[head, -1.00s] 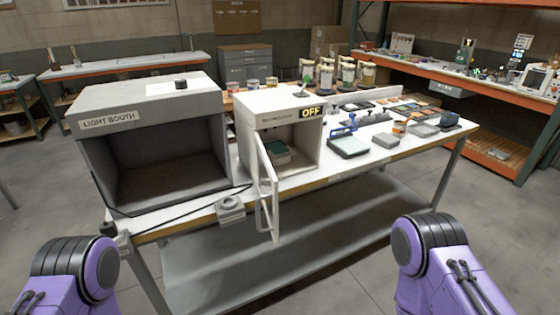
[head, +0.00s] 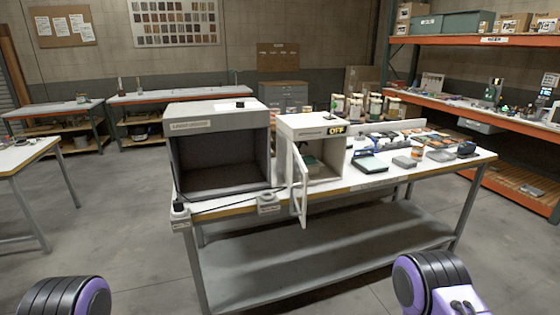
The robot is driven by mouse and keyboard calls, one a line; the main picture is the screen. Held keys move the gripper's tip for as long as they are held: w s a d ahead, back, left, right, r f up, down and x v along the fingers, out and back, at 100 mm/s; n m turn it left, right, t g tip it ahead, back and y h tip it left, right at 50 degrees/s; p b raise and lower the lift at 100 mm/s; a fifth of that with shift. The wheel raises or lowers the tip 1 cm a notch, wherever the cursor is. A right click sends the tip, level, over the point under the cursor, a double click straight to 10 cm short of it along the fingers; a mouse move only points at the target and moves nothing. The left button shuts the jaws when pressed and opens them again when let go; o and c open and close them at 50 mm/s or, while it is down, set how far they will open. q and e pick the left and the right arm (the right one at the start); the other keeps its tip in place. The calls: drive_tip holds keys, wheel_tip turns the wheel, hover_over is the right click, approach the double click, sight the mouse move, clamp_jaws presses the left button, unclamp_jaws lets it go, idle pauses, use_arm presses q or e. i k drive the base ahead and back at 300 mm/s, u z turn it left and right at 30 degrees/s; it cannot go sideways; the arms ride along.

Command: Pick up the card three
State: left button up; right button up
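I cannot make out a card marked three in the head view. Several small flat items (head: 408,136) lie at the back right of the white work table, too small to read. A small cabinet (head: 318,125) with an OFF sign stands on the table with its door (head: 300,186) open, and a small greenish item (head: 309,162) sits inside. A grey light booth (head: 222,148) stands to its left, open at the front. Only purple and black parts of my two arms show at the bottom edge. Both grippers are out of view.
The white work table (head: 392,176) has a lower shelf (head: 330,240). A scale-like device (head: 369,163) and a grey block (head: 404,162) stand on its right part. An orange shelf rack (head: 470,40) is at the right. Open floor lies in front and left.

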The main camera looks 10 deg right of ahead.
sight(310, 161)
drive_tip(key=u, duration=0.7)
drive_tip(key=i, duration=0.8)
drive_tip(key=u, duration=0.4)
drive_tip(key=i, duration=0.85)
drive_tip(key=z, duration=0.45)
